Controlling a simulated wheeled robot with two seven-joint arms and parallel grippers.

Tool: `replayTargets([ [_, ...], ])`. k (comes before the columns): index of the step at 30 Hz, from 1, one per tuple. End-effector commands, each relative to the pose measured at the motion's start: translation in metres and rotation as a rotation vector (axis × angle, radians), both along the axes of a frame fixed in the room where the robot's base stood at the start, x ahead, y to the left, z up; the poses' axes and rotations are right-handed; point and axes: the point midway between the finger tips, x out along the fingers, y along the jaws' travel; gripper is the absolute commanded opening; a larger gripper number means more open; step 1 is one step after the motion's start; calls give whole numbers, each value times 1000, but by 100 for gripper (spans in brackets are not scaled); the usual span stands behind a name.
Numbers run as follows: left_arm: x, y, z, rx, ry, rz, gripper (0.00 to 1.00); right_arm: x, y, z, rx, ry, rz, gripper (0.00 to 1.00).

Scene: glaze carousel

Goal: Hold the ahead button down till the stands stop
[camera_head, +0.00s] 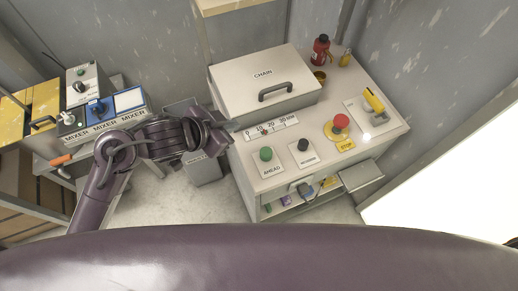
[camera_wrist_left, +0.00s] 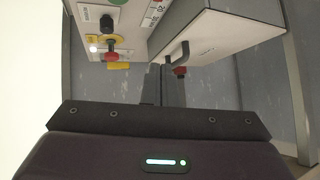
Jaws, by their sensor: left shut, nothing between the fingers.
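The green AHEAD button (camera_head: 266,154) sits on a white plate at the front left of the console top. A sliver of the green button (camera_wrist_left: 118,2) shows at the top edge of the left wrist view. My left gripper (camera_head: 229,129) is shut and empty by the console's left edge, behind and left of the green button and apart from it. A dial strip marked 0 to 30 (camera_head: 270,126) lies behind the button, with a small red mark near its low end. No turning stands can be made out. My right gripper is not in view.
Right of the green button are a black button (camera_head: 303,144), a red mushroom button (camera_head: 340,122) and a yellow lever (camera_head: 374,101). The CHAIN box (camera_head: 250,90) with a handle stands behind. MIXER boxes (camera_head: 127,99) stand at left. A grey bin (camera_head: 206,171) stands below my gripper.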

Motion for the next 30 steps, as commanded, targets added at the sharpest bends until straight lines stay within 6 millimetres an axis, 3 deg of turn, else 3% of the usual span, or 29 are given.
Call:
replayTargets([
  [6,-20,-7,-9,-23,95,-230,0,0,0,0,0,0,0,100],
  [12,-32,-4,-14,-28,158,-296,0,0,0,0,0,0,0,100],
  [23,-32,-5,-15,-30,162,-298,0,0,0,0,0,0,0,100],
  [30,-25,-24,-35,-34,164,-297,0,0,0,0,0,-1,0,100],
])
